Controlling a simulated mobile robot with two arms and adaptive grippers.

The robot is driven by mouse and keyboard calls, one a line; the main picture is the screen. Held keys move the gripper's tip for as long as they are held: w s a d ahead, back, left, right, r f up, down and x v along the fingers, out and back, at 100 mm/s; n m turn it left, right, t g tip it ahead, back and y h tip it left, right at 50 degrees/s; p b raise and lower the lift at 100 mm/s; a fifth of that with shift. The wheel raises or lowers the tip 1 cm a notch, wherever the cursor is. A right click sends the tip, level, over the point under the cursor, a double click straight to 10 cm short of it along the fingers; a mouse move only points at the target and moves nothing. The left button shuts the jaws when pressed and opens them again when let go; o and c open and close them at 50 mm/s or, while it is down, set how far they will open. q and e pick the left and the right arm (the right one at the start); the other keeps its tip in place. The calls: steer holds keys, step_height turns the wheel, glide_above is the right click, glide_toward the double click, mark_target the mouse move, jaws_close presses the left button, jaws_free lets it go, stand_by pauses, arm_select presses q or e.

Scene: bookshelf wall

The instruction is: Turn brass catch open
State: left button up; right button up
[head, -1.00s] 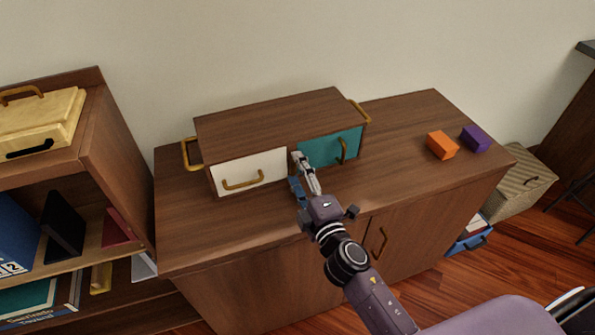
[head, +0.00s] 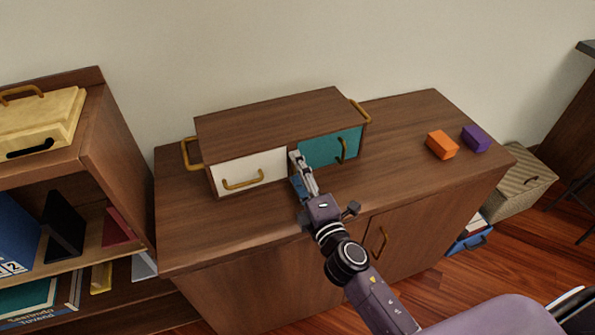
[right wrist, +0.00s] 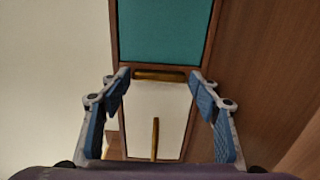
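A brown wooden box (head: 268,122) stands on the cabinet, with a white drawer front (head: 270,172) on the left and a teal one (head: 318,151) on the right. The brass catch (right wrist: 160,75) shows in the right wrist view as a short bar on the strip between the teal and white fronts. It lies across that picture. In the head view my gripper hides it. My right gripper (head: 300,166) is in front of the strip. In the right wrist view its blue-padded fingers (right wrist: 160,82) are open, one on each side of the catch, apart from it. My left gripper is out of view.
Brass handles sit on the white front (head: 243,183), the teal front (head: 342,150) and both box ends. An orange block (head: 441,145) and a purple block (head: 475,138) lie on the cabinet top (head: 400,130) at right. A bookshelf (head: 118,180) stands at left.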

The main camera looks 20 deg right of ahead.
steer(key=shift+o, duration=1)
